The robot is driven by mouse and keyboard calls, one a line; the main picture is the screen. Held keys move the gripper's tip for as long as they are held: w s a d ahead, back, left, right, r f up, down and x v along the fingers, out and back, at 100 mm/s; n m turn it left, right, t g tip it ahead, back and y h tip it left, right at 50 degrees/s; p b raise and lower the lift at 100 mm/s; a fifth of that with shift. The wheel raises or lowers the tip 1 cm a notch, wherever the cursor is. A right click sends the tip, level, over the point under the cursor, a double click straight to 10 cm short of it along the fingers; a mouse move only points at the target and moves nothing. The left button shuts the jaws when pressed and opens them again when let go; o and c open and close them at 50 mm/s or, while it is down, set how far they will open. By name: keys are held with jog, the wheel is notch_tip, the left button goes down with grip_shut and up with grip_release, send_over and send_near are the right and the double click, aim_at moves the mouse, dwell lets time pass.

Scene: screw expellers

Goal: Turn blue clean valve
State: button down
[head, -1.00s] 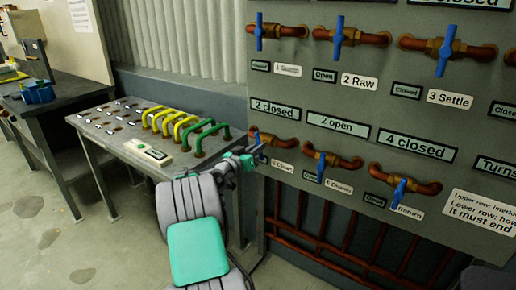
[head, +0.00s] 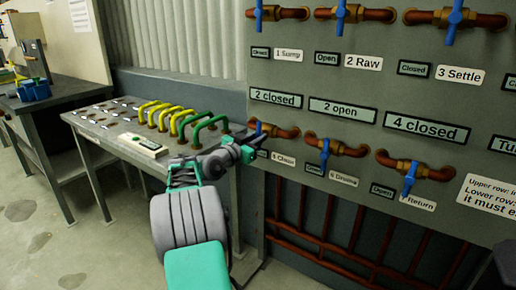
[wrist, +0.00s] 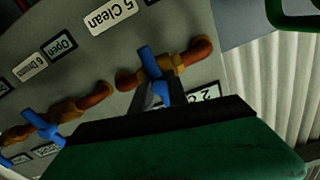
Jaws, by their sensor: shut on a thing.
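The clean valve has a blue lever handle (wrist: 150,62) on a brass body with red-brown pipe. It is at the left of the panel's lower row, above the "5 Clean" label (wrist: 110,16). In the wrist view, which is upside down, the lever lies across the pipe. My gripper (wrist: 155,95) is shut on one end of this blue lever, its dark fingers on either side. In the head view, the valve's blue handle (head: 258,129) shows just above my gripper (head: 256,146), which partly hides its lower end and the small state sign.
Two more blue-handled valves, Drums (head: 325,152) and Return (head: 409,178), stand close to the right. The upper row has similar valves, such as Raw (head: 340,18). A bench with green and yellow handles (head: 203,130) is left of my arm. Red pipes (head: 320,240) run below the panel.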

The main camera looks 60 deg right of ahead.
jog(key=shift+m+b, duration=0.5)
jog(key=shift+r, duration=0.15)
jog(key=c, duration=1.4)
grip_release()
jog(key=shift+c, duration=0.2)
jog(key=shift+a, duration=0.1)
jog(key=w+a, duration=0.1)
jog(key=a, duration=0.6)
jog(key=shift+a+p, duration=0.3)
jog(key=shift+p, duration=0.15)
jog(key=shift+w, duration=0.1)
